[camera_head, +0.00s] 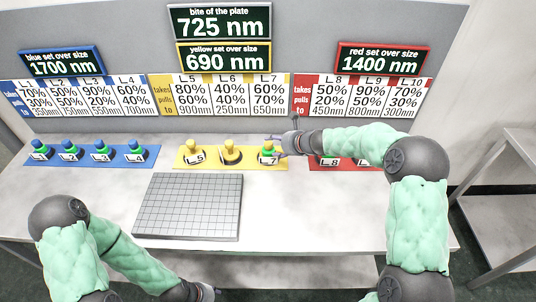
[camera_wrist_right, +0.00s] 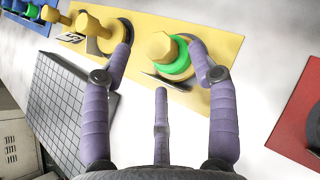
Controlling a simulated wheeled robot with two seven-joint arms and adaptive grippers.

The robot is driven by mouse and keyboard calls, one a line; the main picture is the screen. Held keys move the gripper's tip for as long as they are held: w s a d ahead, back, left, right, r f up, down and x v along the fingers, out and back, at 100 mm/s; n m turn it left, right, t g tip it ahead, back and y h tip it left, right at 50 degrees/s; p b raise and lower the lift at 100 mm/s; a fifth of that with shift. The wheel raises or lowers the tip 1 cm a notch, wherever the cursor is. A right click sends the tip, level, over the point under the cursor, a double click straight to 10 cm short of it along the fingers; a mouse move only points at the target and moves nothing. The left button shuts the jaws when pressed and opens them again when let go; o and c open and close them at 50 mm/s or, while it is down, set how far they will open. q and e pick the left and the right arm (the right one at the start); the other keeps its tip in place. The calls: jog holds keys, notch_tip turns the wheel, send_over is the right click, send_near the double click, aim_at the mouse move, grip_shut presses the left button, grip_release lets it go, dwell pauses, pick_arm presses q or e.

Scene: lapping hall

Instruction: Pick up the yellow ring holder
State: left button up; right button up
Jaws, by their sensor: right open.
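Three yellow-knobbed holders stand upright in a row on a yellow mat (camera_head: 212,164). The L5 holder (camera_head: 194,154) is at left and the L6 holder (camera_head: 231,154), all yellow with a wide ring, is in the middle. The L7 holder (camera_head: 268,152), at right, has a green ring under its yellow knob. In the right wrist view, the L7 holder (camera_wrist_right: 165,48) lies between the spread fingers of my open right gripper (camera_wrist_right: 160,48), and L6 (camera_wrist_right: 101,37) is just left of the left finger. My left gripper (camera_head: 206,291) is at the bottom edge, its fingers not clearly shown.
A blue mat (camera_head: 131,160) with several blue-knobbed holders is at left. A red mat (camera_head: 314,162) at right is partly hidden by my right arm. A grey gridded plate (camera_head: 188,205) lies in front; signs stand behind. The table front right of the plate is clear.

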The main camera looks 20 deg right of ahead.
aim_at(271, 144)
jog(key=b+x, duration=0.2)
jog(key=x, duration=0.3)
jog(key=shift+f, duration=0.2)
jog(key=shift+w+a, duration=0.1)
jog(key=shift+w, duration=0.15)
grip_shut()
